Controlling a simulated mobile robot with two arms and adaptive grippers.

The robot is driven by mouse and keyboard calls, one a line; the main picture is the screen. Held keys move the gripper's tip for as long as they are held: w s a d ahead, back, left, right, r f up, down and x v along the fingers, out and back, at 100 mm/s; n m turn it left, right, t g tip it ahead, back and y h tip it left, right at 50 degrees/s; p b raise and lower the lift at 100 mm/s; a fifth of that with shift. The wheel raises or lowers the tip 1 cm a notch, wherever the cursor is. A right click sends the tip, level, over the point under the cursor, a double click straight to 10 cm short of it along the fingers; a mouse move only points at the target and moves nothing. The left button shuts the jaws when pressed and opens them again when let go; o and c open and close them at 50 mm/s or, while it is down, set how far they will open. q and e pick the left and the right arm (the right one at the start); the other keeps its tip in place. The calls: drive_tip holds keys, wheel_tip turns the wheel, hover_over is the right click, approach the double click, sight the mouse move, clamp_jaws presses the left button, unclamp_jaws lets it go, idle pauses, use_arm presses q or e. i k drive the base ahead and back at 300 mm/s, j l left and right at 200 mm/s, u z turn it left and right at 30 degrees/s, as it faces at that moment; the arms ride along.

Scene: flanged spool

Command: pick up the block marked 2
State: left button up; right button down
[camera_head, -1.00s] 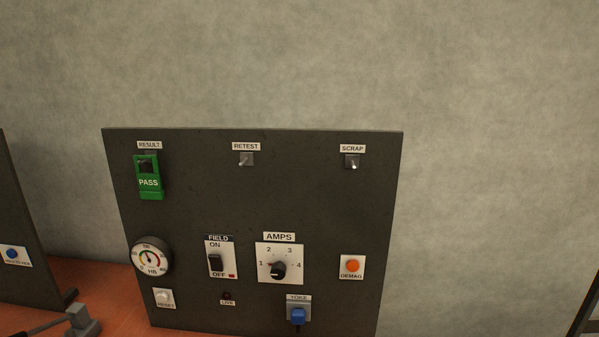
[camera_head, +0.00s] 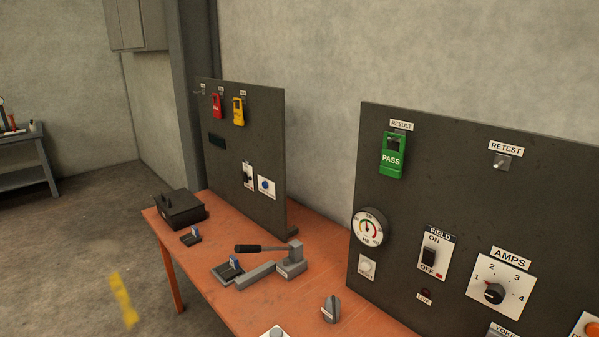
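I cannot make out a block marked 2. A small grey piece with a pale label (camera_head: 331,308) stands on the orange table near the front; its label is too small to read. Further back, a small dark block with a blue piece on it (camera_head: 190,236) lies near the table's left edge. A similar dark block with a blue piece (camera_head: 229,269) sits at the left end of a grey lever device (camera_head: 287,264). The only readable 2 is on the AMPS dial (camera_head: 494,291). Neither of my grippers is in view.
A black box (camera_head: 180,210) stands at the table's (camera_head: 213,297) far left corner. Two dark upright panels stand on the table, one with red and yellow tags (camera_head: 265,130), one with a green PASS tag (camera_head: 393,157). Open floor lies left, with a grey bench (camera_head: 25,180) beyond.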

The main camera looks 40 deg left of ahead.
sight(228, 271)
drive_tip(key=j+u, duration=0.15)
drive_tip(key=u, duration=1.7)
